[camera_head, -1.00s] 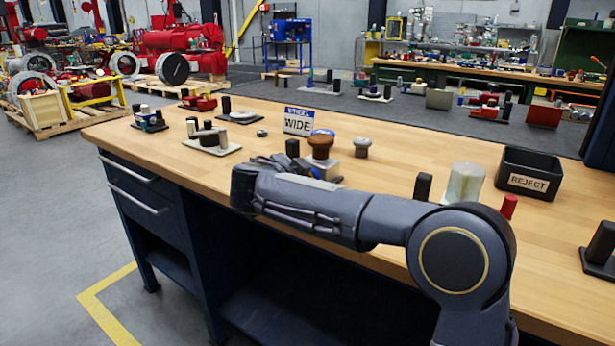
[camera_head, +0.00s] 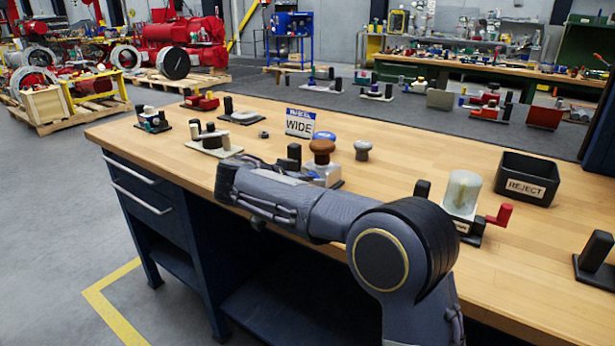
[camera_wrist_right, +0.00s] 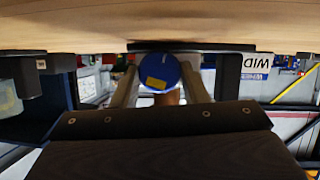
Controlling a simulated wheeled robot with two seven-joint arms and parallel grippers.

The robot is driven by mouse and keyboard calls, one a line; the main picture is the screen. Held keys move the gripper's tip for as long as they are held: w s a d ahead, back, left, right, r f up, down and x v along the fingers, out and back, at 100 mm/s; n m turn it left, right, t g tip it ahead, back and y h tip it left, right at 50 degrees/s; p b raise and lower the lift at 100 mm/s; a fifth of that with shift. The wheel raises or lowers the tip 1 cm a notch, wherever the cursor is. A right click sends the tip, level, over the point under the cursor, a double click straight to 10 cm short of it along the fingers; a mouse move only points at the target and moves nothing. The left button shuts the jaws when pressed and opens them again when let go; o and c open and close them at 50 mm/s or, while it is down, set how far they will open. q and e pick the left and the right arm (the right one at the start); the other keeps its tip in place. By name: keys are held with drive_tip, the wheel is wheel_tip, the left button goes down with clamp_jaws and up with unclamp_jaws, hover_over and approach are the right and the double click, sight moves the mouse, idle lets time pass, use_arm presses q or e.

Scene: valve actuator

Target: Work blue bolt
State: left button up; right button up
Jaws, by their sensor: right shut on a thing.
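The fixture with a brown knob (camera_head: 321,150) on a pale block (camera_head: 326,173) stands near the front edge of the bench. In the right wrist view, which looks upside down, a round blue face with a yellow patch, the blue bolt (camera_wrist_right: 157,74), fills the space between the fingers. My right gripper (camera_wrist_right: 160,86) is shut on it, with a finger on each side. The brown knob also shows just behind it (camera_wrist_right: 168,98). My left gripper is not in view.
A WIDE sign (camera_head: 300,122) stands behind the fixture, with a blue disc (camera_head: 324,136) and a grey knob (camera_head: 363,150) close by. A black REJECT bin (camera_head: 526,178) and a pale cylinder with a red handle (camera_head: 463,193) stand to the right. Bare wood lies between.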

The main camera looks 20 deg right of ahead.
idle(0.3)
drive_tip(key=o, duration=0.7)
drive_tip(key=p+v, duration=0.1)
drive_tip(key=v, duration=0.7)
drive_tip(key=shift+w, duration=0.1)
